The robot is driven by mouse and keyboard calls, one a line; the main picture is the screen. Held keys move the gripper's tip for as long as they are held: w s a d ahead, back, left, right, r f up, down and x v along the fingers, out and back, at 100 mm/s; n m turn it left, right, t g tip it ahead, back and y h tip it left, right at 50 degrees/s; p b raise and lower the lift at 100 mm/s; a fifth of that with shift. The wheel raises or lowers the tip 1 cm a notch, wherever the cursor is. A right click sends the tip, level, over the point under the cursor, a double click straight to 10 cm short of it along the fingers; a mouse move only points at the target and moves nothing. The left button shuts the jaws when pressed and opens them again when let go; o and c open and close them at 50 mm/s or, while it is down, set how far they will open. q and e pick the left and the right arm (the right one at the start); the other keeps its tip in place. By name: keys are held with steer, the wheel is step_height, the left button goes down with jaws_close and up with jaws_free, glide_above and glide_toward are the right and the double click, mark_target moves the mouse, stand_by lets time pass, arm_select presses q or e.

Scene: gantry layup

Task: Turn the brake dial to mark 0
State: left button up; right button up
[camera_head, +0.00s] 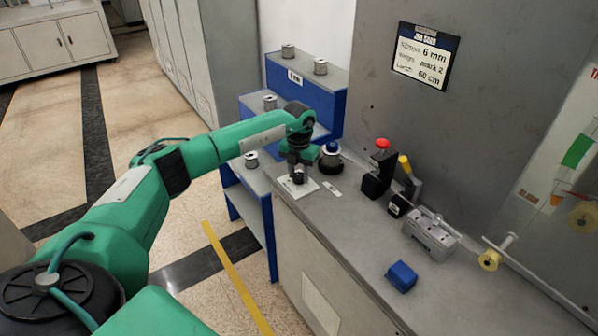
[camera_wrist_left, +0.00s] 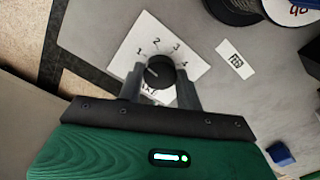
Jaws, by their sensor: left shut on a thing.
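The brake dial is a black round knob (camera_wrist_left: 158,72) on a white plate with marks 1, 2, 3 and 4 showing in the left wrist view. Mark 0 is not visible; a finger covers the plate's left part. A short pale line on the knob points to the left side, but I cannot tell its exact mark. My left gripper (camera_wrist_left: 160,80) is shut on the knob, one finger on each side. In the head view my left gripper (camera_head: 298,174) stands pointing down over the white dial plate (camera_head: 311,187) at the bench's near left corner. My right gripper is not in view.
A black round base with a blue top (camera_head: 331,150) stands close right of the gripper. Further right are a red-knobbed black device (camera_head: 376,180), a yellow-handled lever (camera_head: 405,166), a grey metal block (camera_head: 432,236) and a blue block (camera_head: 401,276). A blue stepped rack (camera_head: 327,112) holds spools behind.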

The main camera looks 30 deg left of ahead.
arm_select(q)
steer(key=n, duration=0.2)
steer(key=shift+r+n, duration=0.1)
steer(key=shift+n, duration=0.3)
steer(key=n+p, duration=0.1)
steer(key=n, duration=0.1)
steer(key=shift+n, duration=0.8)
steer(key=shift+n+p, duration=0.3)
steer(key=shift+n, duration=1.5)
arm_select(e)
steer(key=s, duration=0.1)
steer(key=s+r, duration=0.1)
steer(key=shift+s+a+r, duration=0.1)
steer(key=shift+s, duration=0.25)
arm_select(q)
steer(key=shift+p, duration=0.3)
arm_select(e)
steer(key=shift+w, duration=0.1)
